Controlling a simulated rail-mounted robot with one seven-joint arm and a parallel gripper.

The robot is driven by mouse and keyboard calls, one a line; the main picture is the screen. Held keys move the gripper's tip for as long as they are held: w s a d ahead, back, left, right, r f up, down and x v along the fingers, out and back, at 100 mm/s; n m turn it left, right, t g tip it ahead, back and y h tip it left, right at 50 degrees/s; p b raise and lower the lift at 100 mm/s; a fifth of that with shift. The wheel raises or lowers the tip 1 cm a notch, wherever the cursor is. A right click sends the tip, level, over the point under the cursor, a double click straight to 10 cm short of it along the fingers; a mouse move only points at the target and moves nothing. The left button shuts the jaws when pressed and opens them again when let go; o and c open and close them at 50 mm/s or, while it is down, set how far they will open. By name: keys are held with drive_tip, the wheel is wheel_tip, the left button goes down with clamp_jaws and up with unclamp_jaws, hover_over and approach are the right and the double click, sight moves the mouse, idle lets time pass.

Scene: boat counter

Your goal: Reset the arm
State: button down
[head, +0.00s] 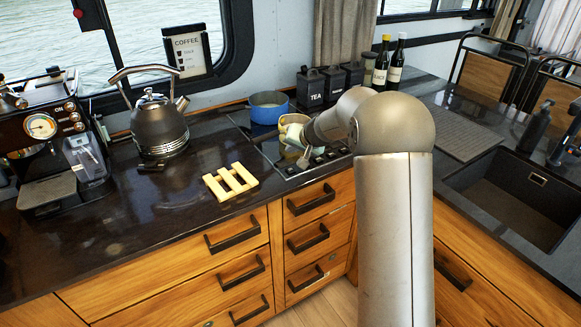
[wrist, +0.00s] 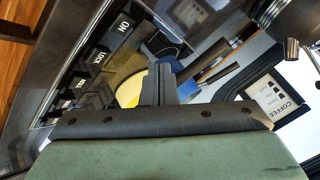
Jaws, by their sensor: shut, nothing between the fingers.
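My gripper (head: 303,162) hangs at the front edge of the cooktop in the head view, with my arm reaching over from the right. In the wrist view its two fingers (wrist: 160,82) are together with nothing between them. A yellowish pot (head: 291,120) sits on the cooktop just behind the gripper, partly hidden by my arm. In the wrist view a yellow shape (wrist: 129,90), probably this pot, lies behind the fingers. I cannot tell whether the gripper touches it.
A blue pot (head: 268,105) stands behind on the cooktop. A wooden trivet (head: 231,182) lies on the counter to the left, with a dark kettle (head: 160,130) and a coffee machine (head: 45,135) farther left. Black canisters (head: 311,88) stand at the back. A sink (head: 520,190) is at right.

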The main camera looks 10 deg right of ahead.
drive_tip(key=shift+f, duration=0.1)
idle(0.5)
drive_tip(key=s+a+r+n+g, duration=0.1)
drive_tip(key=s+a+r+g, duration=0.1)
drive_tip(key=s, duration=1)
drive_tip(key=s+a+r+n+g, duration=0.2)
drive_tip(key=s+a+r, duration=0.1)
drive_tip(key=s, duration=0.8)
drive_tip(key=s+d+f+g+h, duration=0.1)
drive_tip(key=s+d+f+h, duration=0.1)
drive_tip(key=s, duration=0.9)
drive_tip(key=s+d+f+g+h, duration=0.2)
drive_tip(key=s, duration=1)
drive_tip(key=shift+s+d+n+g, duration=0.2)
drive_tip(key=shift+s+n+g, duration=0.1)
